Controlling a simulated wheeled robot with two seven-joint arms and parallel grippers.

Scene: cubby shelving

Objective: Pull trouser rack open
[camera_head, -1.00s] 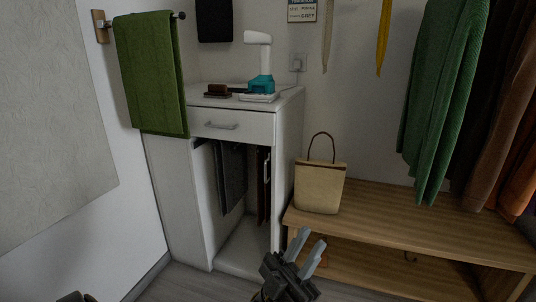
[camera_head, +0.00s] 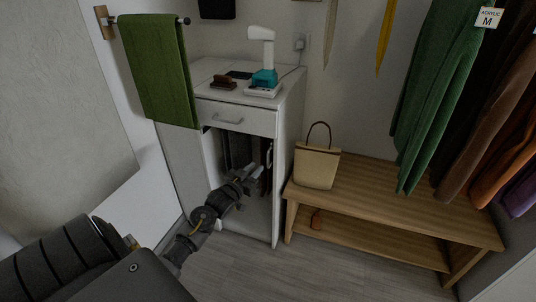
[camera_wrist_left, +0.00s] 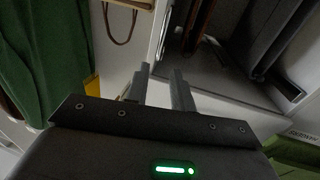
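The trouser rack is inside the open lower bay of a white cabinet (camera_head: 258,215), under its drawer. Dark grey trousers (camera_head: 238,150) hang there, partly hidden by my left arm; they also show in the left wrist view (camera_wrist_left: 268,38) beside a brown hanging piece (camera_wrist_left: 199,25). My left gripper (camera_head: 256,170) is at the mouth of the bay, in front of the trousers. In the left wrist view its two fingers (camera_wrist_left: 162,78) are apart with nothing between them. My right gripper is not in view.
A drawer with a handle (camera_head: 228,120) is above the bay. A green towel (camera_head: 158,70) hangs at left. A wooden bench (camera_head: 375,205) with a beige bag (camera_head: 317,167) stands right of the cabinet. A teal-and-white device (camera_head: 263,75) is on the cabinet top. Floor in front is clear.

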